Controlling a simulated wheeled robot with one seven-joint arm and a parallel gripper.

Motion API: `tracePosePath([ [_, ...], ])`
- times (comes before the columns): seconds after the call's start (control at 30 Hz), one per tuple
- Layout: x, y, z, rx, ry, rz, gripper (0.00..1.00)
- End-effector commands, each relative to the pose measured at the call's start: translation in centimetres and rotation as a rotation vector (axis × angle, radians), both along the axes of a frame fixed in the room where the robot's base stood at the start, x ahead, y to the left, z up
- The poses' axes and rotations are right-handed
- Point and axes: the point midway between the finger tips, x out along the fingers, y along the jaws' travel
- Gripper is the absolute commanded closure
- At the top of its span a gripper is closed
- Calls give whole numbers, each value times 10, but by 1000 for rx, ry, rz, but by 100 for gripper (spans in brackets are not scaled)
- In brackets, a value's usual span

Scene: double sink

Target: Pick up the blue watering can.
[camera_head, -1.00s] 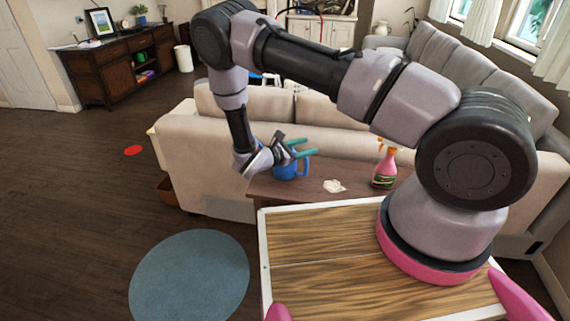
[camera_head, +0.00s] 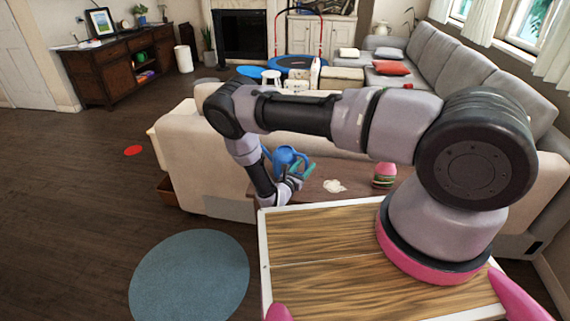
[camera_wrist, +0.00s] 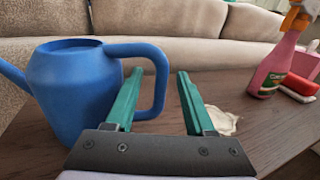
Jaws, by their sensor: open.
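The blue watering can (camera_head: 286,156) stands upright on a brown wooden table behind the sofa; it also shows at the left of the wrist view (camera_wrist: 72,92), its spout to the left and its looped handle to the right. My gripper (camera_head: 303,170) is low at the can's handle side. In the wrist view my gripper (camera_wrist: 160,75) is open, its green fingers on either side of the handle's outer upright. The left finger overlaps the loop's opening and the right finger is outside it. Nothing is held, and I cannot tell whether a finger touches the handle.
A crumpled pale cloth (camera_wrist: 220,120) lies right of the fingers. A pink spray bottle (camera_wrist: 278,62) and a red item (camera_wrist: 297,88) are farther right on the table (camera_wrist: 270,120). The beige sofa back (camera_wrist: 200,52) rises behind the can.

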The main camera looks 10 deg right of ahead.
Motion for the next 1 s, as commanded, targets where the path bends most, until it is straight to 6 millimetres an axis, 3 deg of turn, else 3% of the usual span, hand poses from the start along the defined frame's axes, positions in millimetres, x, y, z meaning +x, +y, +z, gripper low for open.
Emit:
tracePosePath([
  [0.27,30,-26,-2,0,0,-4,46],
  [0.57,34,-28,-2,0,0,-2,46],
  [0.7,33,-28,-2,0,0,-2,99],
  [1.0,33,-28,-2,0,0,-3,100],
])
